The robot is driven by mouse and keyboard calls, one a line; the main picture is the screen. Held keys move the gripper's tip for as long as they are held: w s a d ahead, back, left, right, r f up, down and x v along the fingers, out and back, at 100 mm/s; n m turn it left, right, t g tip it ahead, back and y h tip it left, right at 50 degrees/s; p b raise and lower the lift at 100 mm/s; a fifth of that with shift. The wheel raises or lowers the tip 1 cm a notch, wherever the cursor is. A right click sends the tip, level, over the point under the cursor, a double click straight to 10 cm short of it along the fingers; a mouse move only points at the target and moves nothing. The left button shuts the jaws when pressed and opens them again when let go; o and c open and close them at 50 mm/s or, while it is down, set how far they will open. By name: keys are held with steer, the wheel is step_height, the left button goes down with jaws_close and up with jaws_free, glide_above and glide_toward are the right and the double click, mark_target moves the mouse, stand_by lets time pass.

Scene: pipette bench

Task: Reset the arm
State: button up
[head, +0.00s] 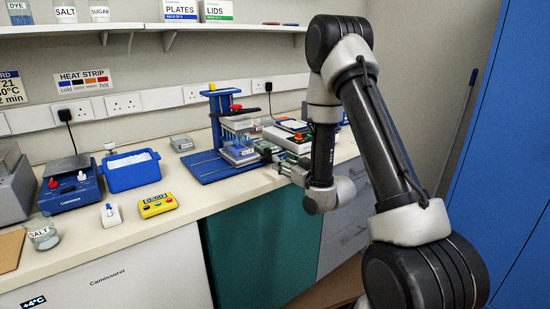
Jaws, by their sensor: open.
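My gripper (268,148) is at the bench, just right of the blue pipetting stand (208,165), and is open. It is small here and partly covered by my own wrist. A plate (240,154) sits on the stand under its head. I cannot tell whether the fingers touch the plate or stay apart from it.
A white device (283,137) stands behind my gripper. A shelf (130,29) runs above. The bench front between timer and stand is clear.

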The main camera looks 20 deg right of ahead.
steer(key=v, duration=0.2)
steer(key=shift+s+d, duration=0.1)
steer(key=shift+s, duration=0.25)
steer(key=s+d+r+m+g+h, duration=0.1)
steer(key=s+d+r+g+h, duration=0.25)
steer(key=r, duration=0.25)
steer(key=s+d+r+m+g+h, duration=0.1)
steer(key=s+d+r+g+h, duration=0.15)
steer(key=s+r, duration=0.3)
steer(key=s+r+g, duration=0.2)
steer(key=s+g, duration=0.1)
steer(key=s, duration=1)
steer(key=s+a+r+m+g, duration=0.1)
steer(key=s+g, duration=0.3)
steer(key=s, duration=0.9)
steer(key=shift+r+m, duration=0.3)
steer(key=shift+r, duration=0.4)
